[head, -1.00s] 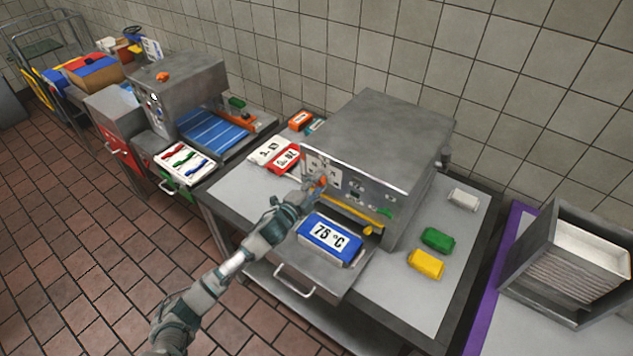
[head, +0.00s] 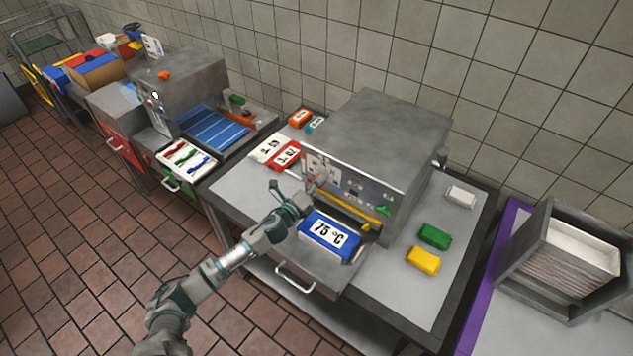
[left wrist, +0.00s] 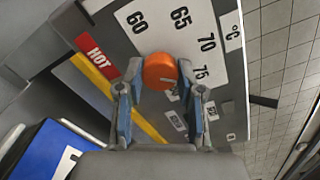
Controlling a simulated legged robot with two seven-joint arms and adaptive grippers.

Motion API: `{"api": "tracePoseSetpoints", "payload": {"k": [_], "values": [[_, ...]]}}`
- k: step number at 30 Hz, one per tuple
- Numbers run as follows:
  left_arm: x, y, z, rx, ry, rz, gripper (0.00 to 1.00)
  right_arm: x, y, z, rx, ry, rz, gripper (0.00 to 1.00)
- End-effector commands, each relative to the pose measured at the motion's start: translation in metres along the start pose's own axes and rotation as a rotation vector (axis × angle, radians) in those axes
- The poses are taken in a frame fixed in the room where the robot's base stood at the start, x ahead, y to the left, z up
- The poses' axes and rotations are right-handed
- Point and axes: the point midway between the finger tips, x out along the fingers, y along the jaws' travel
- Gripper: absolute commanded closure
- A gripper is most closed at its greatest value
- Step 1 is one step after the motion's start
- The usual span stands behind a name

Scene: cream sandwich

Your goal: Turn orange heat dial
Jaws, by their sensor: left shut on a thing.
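The orange heat dial (left wrist: 160,71) sits on the oven's front panel, amid a white scale (left wrist: 188,28) marked 60, 65, 70 and 75 °C. A pale mark on the dial's lower right edge lies on the side of the 75. My left gripper (left wrist: 159,80) is shut on the dial, one finger on each side of it. In the head view my left gripper (head: 314,186) reaches the panel of the grey oven (head: 375,140) and mostly hides the dial. My right gripper is not in view.
A blue block reading 75 °C (head: 330,234) lies on the oven's pulled-out tray, just below my left gripper. A green block (head: 435,236) and a yellow block (head: 423,261) lie right of the oven. A red HOT label (left wrist: 97,58) is beside the dial.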

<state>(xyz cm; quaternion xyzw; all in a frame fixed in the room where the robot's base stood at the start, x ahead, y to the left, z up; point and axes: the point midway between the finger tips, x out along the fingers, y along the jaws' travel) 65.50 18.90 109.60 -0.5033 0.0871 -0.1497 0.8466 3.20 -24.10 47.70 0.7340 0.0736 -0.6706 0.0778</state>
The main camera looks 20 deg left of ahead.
Motion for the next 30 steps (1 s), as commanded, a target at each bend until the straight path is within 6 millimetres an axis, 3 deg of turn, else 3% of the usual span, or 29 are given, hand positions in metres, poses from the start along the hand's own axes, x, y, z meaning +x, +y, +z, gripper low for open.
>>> {"api": "tracePoseSetpoints", "payload": {"k": [22, 23, 24, 26, 30], "values": [[-0.0010, 0.0053, -0.0033, 0.089, 0.005, 0.008, 0.98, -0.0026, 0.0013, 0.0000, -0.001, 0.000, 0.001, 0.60], [-0.0010, 0.0054, -0.0034, 0.089, 0.005, 0.008, 0.61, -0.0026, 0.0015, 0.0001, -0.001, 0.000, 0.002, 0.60], [-0.0011, 0.0055, -0.0034, 0.089, 0.005, 0.008, 0.51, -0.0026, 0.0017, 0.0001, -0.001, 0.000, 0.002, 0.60], [-0.0011, 0.0053, -0.0031, 0.088, 0.005, 0.008, 0.38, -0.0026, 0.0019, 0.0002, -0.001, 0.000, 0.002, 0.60], [-0.0010, 0.0036, -0.0020, 0.089, 0.003, 0.005, 0.38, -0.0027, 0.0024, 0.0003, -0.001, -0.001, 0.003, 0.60]]}}
